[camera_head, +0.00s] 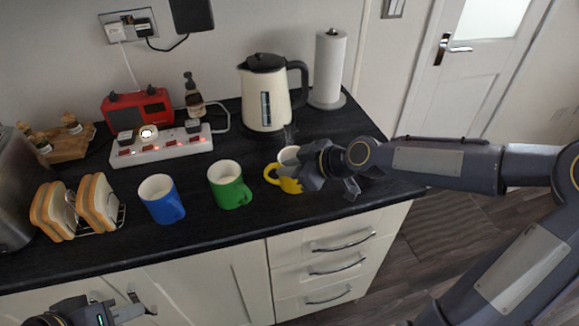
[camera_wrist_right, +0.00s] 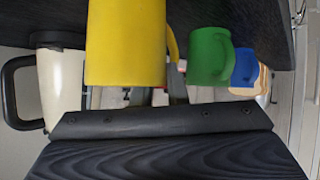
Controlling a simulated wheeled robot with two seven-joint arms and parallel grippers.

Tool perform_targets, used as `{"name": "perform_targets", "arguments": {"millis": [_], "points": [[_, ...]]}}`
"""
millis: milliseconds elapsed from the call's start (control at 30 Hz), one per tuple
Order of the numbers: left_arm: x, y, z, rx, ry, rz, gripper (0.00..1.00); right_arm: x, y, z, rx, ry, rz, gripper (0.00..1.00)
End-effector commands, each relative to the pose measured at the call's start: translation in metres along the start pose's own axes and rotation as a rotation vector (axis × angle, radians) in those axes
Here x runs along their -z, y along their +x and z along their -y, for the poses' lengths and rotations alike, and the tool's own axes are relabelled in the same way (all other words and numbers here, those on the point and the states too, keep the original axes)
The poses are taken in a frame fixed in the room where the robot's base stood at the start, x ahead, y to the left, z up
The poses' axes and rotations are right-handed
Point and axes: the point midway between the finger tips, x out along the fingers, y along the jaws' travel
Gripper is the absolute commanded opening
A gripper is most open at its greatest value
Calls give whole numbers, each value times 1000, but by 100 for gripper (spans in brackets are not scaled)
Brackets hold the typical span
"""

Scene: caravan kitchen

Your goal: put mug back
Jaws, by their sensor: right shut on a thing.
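A yellow mug (camera_head: 290,183) is at the right end of the row of mugs on the dark counter, its handle pointing left. My right gripper (camera_head: 322,172) is shut on it from the right side. The yellow mug (camera_wrist_right: 125,45) fills the upper left of the right wrist view, in front of my gripper. I cannot tell whether its base touches the counter. A green mug (camera_head: 229,186) and a blue mug (camera_head: 161,200) stand upright to its left.
A cream kettle (camera_head: 264,98) and a paper towel roll (camera_head: 327,68) stand behind the yellow mug. A power strip (camera_head: 160,145), red radio (camera_head: 137,108), bottle (camera_head: 193,97) and toast rack (camera_head: 100,222) are further left. The counter's front edge lies close to the mugs.

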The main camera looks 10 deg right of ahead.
Motion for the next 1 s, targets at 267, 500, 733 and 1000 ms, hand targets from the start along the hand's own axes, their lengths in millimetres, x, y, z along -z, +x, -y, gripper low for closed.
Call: {"name": "perform_targets", "arguments": {"millis": [267,500,733,1000], "points": [[-1,1,0,0,0,0,31,-2,1,0,0,1,0,35],[0,0,0,0,0,0,31,-1,0,0,0,1,0,35],[2,-4,-2,0,0,0,31,0,-14,-2,-3,7,0,35],[8,-16,-7,0,0,0,31,1,-51,-2,-5,6,2,35]]}}
